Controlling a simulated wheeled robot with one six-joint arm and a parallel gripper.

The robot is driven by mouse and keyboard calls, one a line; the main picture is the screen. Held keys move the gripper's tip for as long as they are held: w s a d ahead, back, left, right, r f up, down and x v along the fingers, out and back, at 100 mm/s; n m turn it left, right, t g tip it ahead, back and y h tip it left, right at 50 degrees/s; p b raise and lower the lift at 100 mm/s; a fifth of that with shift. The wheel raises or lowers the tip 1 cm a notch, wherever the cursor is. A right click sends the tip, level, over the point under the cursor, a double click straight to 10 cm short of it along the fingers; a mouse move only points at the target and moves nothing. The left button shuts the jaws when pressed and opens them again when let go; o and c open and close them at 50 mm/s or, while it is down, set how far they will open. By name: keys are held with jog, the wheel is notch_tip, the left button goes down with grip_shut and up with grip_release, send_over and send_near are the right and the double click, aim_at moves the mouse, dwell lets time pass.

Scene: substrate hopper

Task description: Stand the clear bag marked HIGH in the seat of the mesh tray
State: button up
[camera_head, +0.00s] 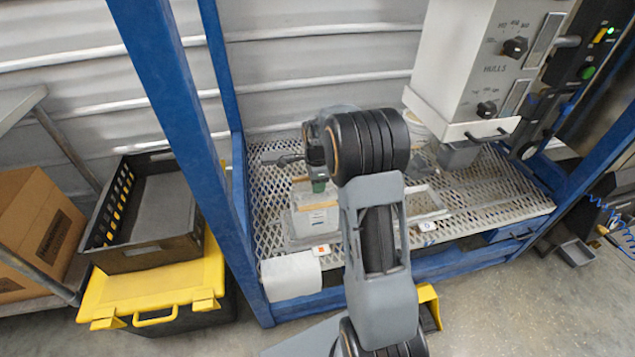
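The white mesh tray (505,204) spans the blue frame. On its left part stands a clear-walled bag (315,222) with pale tan contents and a small white label, too small to read. My gripper (316,178) is just above the bag, mostly hidden by my wrist. I cannot tell whether its fingers hold the bag's top. A grey outlined seat (438,212) lies on the mesh to the right, partly behind my arm. A tag with an orange mark (321,250) and one with a blue mark (428,226) sit along the front edge.
A white hopper unit (487,60) with knobs hangs over the tray's right part, its spout low above the mesh. Blue posts (185,120) bound the tray. A black crate (150,250) on a yellow-lidded bin and a cardboard box (35,225) stand left.

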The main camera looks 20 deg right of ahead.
notch_tip(320, 180, up, 14)
jog(key=p, duration=0.2)
jog(key=shift+p, duration=0.35)
jog(key=s+a+r+n+t+p, duration=0.1)
jog(key=s+a+r+n+p, duration=0.4)
jog(key=s+n, duration=0.5)
jog(key=s+a+r+n+t+p, duration=0.2)
jog(key=s+a+r+n+p, duration=0.3)
jog(key=s+r+n+p, duration=0.5)
jog(key=shift+s+a+r+t, duration=0.3)
jog(key=shift+s+r, duration=0.45)
jog(key=shift+s, duration=0.3)
